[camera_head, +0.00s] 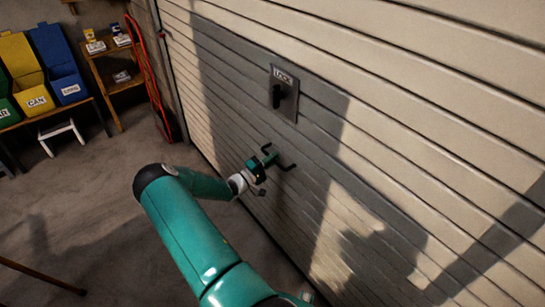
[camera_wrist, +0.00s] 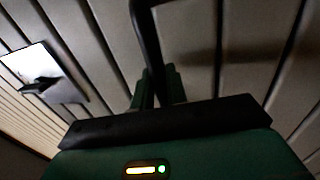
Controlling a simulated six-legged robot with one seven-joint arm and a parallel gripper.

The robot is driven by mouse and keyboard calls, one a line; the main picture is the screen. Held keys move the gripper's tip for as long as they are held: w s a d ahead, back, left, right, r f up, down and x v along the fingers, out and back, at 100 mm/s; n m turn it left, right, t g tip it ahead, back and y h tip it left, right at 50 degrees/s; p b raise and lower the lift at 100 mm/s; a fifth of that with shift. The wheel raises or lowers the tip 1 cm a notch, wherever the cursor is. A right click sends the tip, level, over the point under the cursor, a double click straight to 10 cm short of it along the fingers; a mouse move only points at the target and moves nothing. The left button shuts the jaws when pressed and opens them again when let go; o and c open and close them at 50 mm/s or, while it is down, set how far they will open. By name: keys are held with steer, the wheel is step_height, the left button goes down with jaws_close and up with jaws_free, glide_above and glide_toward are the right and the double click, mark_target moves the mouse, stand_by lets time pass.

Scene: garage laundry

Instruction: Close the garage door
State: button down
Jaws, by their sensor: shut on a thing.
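The garage door (camera_head: 400,130) is a wall of cream horizontal slats that fills the right of the head view. A lock plate (camera_head: 284,94) marked LOCK, with a dark handle, is on it; the plate also shows at the left of the wrist view (camera_wrist: 45,72). Below the plate is a black bar handle (camera_head: 287,166). My gripper (camera_head: 268,158) is at this handle, shut on it. In the wrist view the black handle (camera_wrist: 147,38) runs down between the green fingers (camera_wrist: 158,88).
Blue, yellow and green bins (camera_head: 57,62) stand on a bench at the left. A wooden shelf (camera_head: 112,68) with small boxes and a red cord (camera_head: 152,72) are near the door's left edge. The concrete floor (camera_head: 90,200) between is mostly clear.

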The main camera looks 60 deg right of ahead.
steer(key=shift+a+f, duration=0.15)
steer(key=shift+f, duration=0.25)
steer(key=c, duration=1.5)
jaws_free()
steer(key=shift+w+f, duration=0.1)
steer(key=v, duration=1.3)
steer(key=shift+w+a, duration=0.15)
steer(key=shift+a, duration=0.2)
steer(key=shift+r, duration=0.25)
